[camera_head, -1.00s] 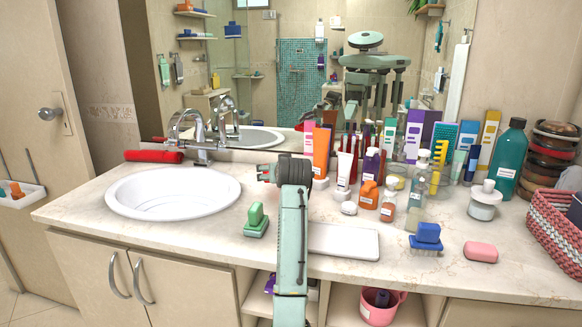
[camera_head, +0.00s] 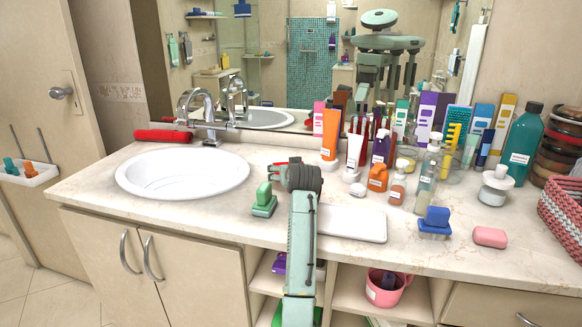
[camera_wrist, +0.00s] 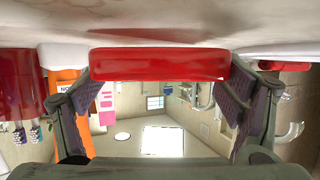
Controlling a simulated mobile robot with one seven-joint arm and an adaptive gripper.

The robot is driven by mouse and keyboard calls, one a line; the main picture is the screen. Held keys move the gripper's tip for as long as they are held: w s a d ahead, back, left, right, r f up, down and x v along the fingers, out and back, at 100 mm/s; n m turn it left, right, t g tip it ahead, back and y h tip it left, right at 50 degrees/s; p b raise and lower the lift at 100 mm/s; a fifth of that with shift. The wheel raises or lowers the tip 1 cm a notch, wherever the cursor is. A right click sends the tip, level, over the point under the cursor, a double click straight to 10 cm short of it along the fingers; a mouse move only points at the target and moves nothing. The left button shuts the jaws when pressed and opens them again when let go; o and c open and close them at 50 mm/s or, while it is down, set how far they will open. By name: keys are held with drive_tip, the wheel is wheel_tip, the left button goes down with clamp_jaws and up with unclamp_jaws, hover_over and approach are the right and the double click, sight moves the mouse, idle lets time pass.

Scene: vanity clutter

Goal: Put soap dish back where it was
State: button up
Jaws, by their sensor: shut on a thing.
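My gripper (camera_head: 278,173) is over the counter between the sink and the tubes, its tip pointing left and just behind the green brush. It is shut on a red, flat-faced thing (camera_wrist: 160,65), which spans both fingers in the wrist view. This may be the soap dish; I cannot tell its full shape. Only a small red part shows beyond the gripper in the head view (camera_head: 279,164). In the wrist view, a pale surface lies along the top of the picture, close to the red thing; I cannot tell whether they touch.
The green brush (camera_head: 264,203) is close by. A white tray (camera_head: 352,224) lies to the right, partly behind my arm. The sink (camera_head: 182,173) is left, with a red roll (camera_head: 163,135) behind it. Tubes and bottles crowd the right, including an orange tube (camera_head: 331,133).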

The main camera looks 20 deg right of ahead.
drive_tip(key=shift+f, duration=0.5)
idle(0.4)
